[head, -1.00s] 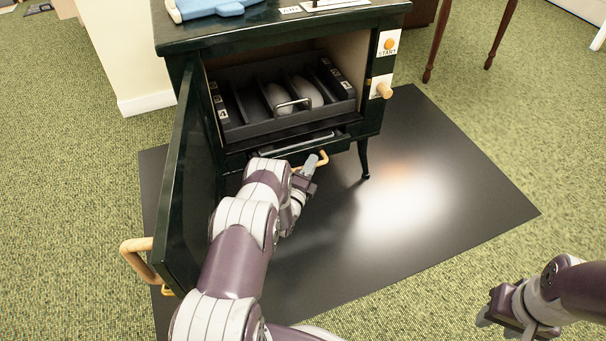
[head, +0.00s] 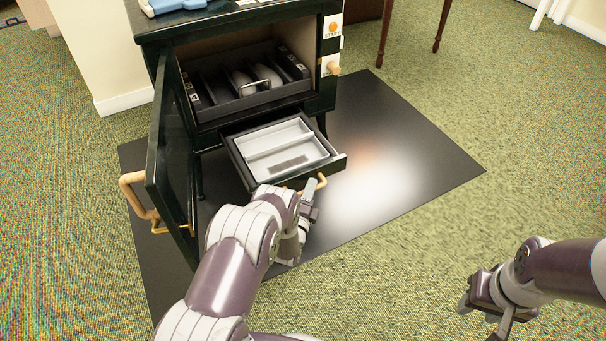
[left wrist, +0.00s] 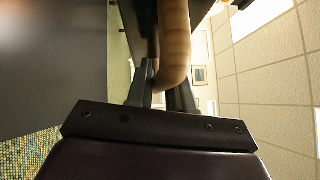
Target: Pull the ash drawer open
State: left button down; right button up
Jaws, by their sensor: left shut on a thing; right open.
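The ash drawer (head: 333,163) is pulled well out from below the dark green stove's (head: 235,22) firebox. A pale two-part tray (head: 262,137) lies inside it. My left gripper (head: 312,192) is at the drawer's front, shut on the wooden drawer handle (head: 321,181). In the left wrist view the curved handle (left wrist: 174,45) passes between the two fingers. Part of the handle is hidden behind my left arm in the head view. My right gripper (head: 485,308) is open and empty at the lower right, over the carpet, away from the stove.
The stove door (head: 168,150) stands open on the left, close to my left arm, with a wooden handle (head: 135,193). A dark slotted rack (head: 250,98) sits in the firebox. A black floor mat (head: 415,150) lies under the stove. The carpet to the right is clear.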

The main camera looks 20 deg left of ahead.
pick_arm(q)
jog(key=shift+s+d+p, duration=0.5)
jog(key=shift+s+d, duration=0.65)
jog(key=shift+d, duration=0.1)
jog(key=shift+s+d+f, duration=0.1)
jog(key=c, duration=1.2)
grip_release()
jog(key=shift+d, duration=0.1)
jog(key=shift+o, duration=0.5)
